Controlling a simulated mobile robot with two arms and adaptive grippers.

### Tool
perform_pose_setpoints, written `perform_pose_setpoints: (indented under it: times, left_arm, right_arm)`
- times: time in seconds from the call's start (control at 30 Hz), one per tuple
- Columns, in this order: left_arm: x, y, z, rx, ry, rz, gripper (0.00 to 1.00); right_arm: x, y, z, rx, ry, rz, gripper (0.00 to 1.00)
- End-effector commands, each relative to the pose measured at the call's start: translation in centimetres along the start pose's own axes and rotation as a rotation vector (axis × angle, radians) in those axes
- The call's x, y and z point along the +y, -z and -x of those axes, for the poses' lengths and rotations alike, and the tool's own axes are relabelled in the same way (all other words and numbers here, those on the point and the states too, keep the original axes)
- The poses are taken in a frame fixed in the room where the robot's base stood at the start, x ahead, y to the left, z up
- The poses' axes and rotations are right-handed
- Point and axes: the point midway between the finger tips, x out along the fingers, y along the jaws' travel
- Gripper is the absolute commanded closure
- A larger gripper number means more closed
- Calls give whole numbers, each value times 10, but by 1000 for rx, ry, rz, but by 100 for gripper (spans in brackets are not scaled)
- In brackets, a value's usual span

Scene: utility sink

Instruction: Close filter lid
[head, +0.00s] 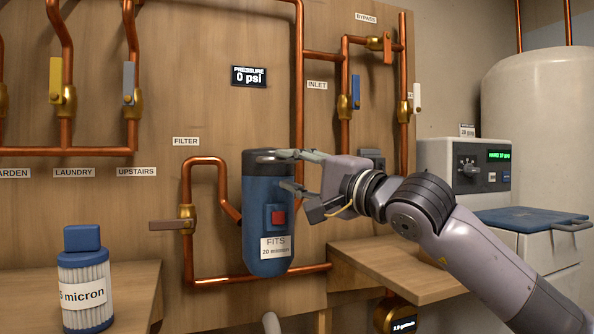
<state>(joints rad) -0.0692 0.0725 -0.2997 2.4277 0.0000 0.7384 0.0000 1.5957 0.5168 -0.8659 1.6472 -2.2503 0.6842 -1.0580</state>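The blue filter housing (255,205) hangs upright on the wooden panel, with a red button and a label reading "FITS 20 micron" on its front. Its dark lid (260,157) lies on top, level in this view; I cannot tell whether it is fully seated. My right gripper (290,172) is open at the housing's upper right. Its upper finger is at the lid's edge and its lower finger is beside the blue body; contact is unclear. Nothing shows between the fingers. My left gripper is not in view.
A filter cartridge (87,285) labelled micron stands on the left wooden bench (135,285). Copper pipes and valves surround the housing. A pressure display (249,76) reads 0 psi. At right are a control box (465,165), a blue-lidded bin (530,222) and a large tank (540,120).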

Motion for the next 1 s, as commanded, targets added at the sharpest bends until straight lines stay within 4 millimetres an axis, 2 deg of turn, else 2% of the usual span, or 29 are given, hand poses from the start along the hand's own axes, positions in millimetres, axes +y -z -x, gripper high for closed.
perform_pose_setpoints:
  times: [0.17,0.27,0.5,0.7,0.83,1.0]
  left_arm:
    - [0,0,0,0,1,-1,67]
    - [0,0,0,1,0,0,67]
    - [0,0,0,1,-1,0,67]
    - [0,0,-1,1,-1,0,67]
    - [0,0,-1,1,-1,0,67]
    - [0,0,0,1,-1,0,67]
  right_arm:
    - [2,2,10,4,-5,-1,69]
    - [2,2,27,4,-4,1,69]
    - [0,1,80,5,-1,2,69]
    - [0,0,111,3,0,1,69]
    - [0,0,120,1,0,0,69]
    - [0,-1,123,0,0,1,69]
